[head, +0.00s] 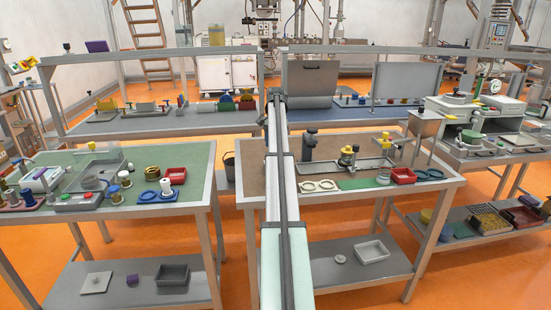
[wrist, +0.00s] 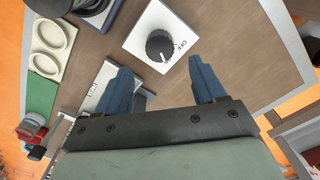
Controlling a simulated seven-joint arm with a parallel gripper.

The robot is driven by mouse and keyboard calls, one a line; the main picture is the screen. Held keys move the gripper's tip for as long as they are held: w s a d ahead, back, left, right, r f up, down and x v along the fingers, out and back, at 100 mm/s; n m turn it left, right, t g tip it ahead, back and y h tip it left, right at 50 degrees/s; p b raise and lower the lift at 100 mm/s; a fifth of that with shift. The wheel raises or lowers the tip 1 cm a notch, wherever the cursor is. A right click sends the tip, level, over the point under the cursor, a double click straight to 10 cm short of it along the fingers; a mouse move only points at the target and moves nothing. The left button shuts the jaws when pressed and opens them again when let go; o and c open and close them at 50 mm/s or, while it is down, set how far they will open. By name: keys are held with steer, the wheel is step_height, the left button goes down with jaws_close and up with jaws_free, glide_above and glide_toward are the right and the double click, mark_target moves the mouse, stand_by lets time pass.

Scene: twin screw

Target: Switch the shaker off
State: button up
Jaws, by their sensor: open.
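In the wrist view a black round knob (wrist: 160,45) sits on a white square plate (wrist: 140,36), with the word OFF printed to its right. A light mark on the knob is at its lower edge, apart from the word. My gripper (wrist: 160,70) is open, with two blue fingers spread apart and nothing between them. The knob lies just beyond the fingertips, roughly between them in the picture, and not gripped. In the head view my arm reaches over the middle bench; my gripper and the knob cannot be made out there. I cannot tell which body is the shaker.
A second white labelled plate (wrist: 99,88) is partly behind the left finger. A dark round-based object (wrist: 92,8) stands at the top of the wrist view. Cream oval rings (wrist: 47,62), a green mat (wrist: 40,95) and a red container (wrist: 28,130) lie to the left.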

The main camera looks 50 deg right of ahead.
steer(key=shift+f, duration=3.55)
steer(key=shift+c, duration=0.2)
steer(key=c, duration=1)
steer(key=shift+n, duration=0.3)
steer(key=n, duration=0.5)
steer(key=shift+w+n, duration=0.1)
steer(key=shift+n, duration=0.2)
steer(key=n, duration=0.5)
steer(key=shift+w+a+n, duration=0.1)
steer(key=shift+n, duration=0.2)
